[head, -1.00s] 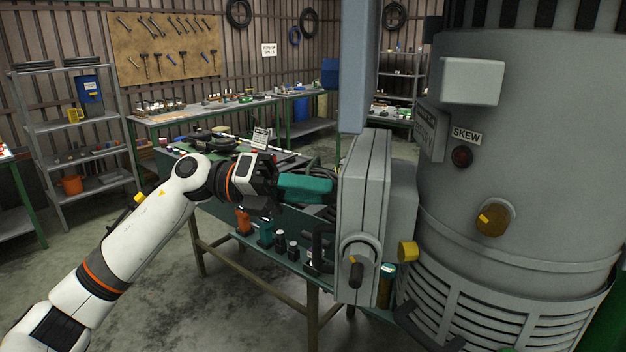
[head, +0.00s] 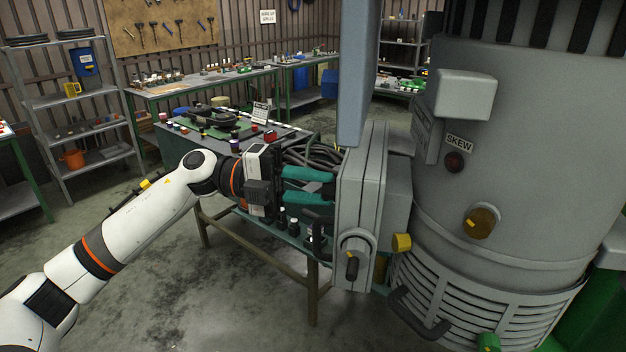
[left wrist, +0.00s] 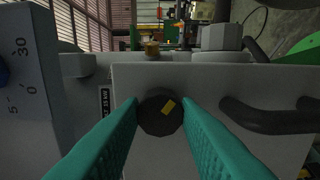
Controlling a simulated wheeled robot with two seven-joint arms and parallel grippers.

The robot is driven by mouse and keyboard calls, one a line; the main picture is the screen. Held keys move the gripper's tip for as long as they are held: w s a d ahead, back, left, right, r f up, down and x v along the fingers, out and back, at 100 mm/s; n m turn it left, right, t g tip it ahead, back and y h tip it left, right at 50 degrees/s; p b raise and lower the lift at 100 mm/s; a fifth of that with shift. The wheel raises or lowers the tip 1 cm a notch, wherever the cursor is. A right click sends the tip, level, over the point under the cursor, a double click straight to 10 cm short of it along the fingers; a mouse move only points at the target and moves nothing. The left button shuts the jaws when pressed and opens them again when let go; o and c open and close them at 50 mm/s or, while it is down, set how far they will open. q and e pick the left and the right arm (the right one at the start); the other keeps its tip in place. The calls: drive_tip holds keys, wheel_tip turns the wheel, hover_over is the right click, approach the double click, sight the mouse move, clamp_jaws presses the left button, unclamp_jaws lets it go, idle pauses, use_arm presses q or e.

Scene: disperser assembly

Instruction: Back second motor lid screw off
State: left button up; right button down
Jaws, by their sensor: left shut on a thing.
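The grey motor lid (head: 362,200) stands upright on the side of the large grey machine. My left gripper (head: 333,184) reaches its left face with teal fingers. In the left wrist view the fingertips (left wrist: 160,104) are shut on a round black screw (left wrist: 159,116) with a yellow mark, one finger on each side. The screw is in front of the lid's pale face (left wrist: 215,85). Another dark screw (head: 352,266) with a yellow mark shows low on the lid's near side. My right gripper is out of view.
A dark handle (left wrist: 270,117) sits on the lid right of the screw in the left wrist view. A green workbench (head: 270,262) with bottles and cables stands behind my left gripper. A grey beam (head: 354,80) hangs above the lid. The floor at front left is clear.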

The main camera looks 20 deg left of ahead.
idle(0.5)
use_arm(q)
drive_tip(key=o, duration=1)
drive_tip(key=shift+c, duration=0.2)
drive_tip(key=a+b, duration=0.5)
drive_tip(key=a, duration=0.7)
drive_tip(key=shift+s+b, duration=0.3)
drive_tip(key=shift+s, duration=0.15)
